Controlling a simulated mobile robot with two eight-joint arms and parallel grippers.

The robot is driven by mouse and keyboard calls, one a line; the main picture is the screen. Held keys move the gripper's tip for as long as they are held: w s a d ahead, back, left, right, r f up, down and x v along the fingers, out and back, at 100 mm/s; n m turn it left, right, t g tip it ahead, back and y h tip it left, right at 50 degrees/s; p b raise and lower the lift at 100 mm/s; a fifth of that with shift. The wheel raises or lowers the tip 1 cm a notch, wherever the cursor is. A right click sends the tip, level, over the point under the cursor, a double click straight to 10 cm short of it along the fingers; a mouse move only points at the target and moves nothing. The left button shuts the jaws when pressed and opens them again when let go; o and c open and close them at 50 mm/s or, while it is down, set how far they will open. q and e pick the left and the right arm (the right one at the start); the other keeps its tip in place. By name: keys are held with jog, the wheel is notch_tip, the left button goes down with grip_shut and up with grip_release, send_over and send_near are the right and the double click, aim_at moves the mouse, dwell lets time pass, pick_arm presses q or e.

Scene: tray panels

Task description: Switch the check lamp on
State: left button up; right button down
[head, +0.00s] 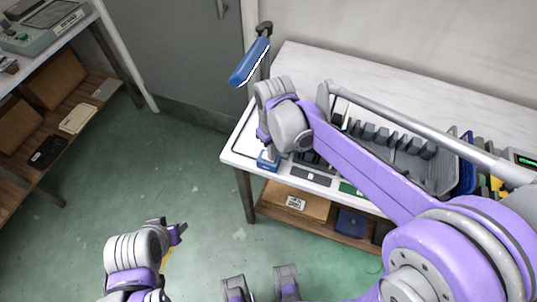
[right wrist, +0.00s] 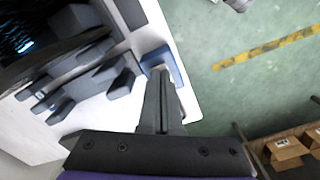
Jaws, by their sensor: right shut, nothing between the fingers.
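A blue lamp head (head: 250,62) on a dark post stands at the back left corner of the white bench; I cannot tell whether it is lit. A small blue box (head: 267,161) sits at the bench's front left corner; I take it to be the lamp's switch box. My right gripper (head: 267,148) is right over this box. In the right wrist view its fingers (right wrist: 160,72) are shut and empty, with tips at the blue box (right wrist: 177,68) and its pale top; contact is unclear. My left gripper (head: 180,232) is low at the lower left, away from the bench, its fingers unclear.
The white bench (head: 300,62) carries a grey tray (head: 437,172) with dark dividers, partly behind my right arm. A shelf below holds a cardboard box (head: 292,201) and a blue box (head: 352,222). Another bench with a device (head: 45,25) stands left. Green floor between is clear.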

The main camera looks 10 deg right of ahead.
pick_arm(q)
jog(key=r+p, duration=0.2)
jog(key=w+r+p, duration=0.1)
jog(key=r+p, duration=0.1)
jog(key=r, duration=0.1)
jog(key=shift+w+r, duration=0.1)
jog(key=shift+w, duration=0.1)
pick_arm(e)
notch_tip(320, 180, up, 7)
jog(key=shift+f, duration=0.1)
pick_arm(q)
jog(key=shift+r, duration=0.1)
pick_arm(e)
jog(key=s+d+f+m+t, duration=0.1)
jog(key=s+d+m+t, duration=0.1)
jog(key=s, duration=0.5)
jog(key=s+d+f+m+t, duration=0.1)
jog(key=s+d+m+t, duration=0.2)
jog(key=s, duration=0.4)
jog(key=shift+d, duration=0.8)
jog(key=shift+f, duration=0.1)
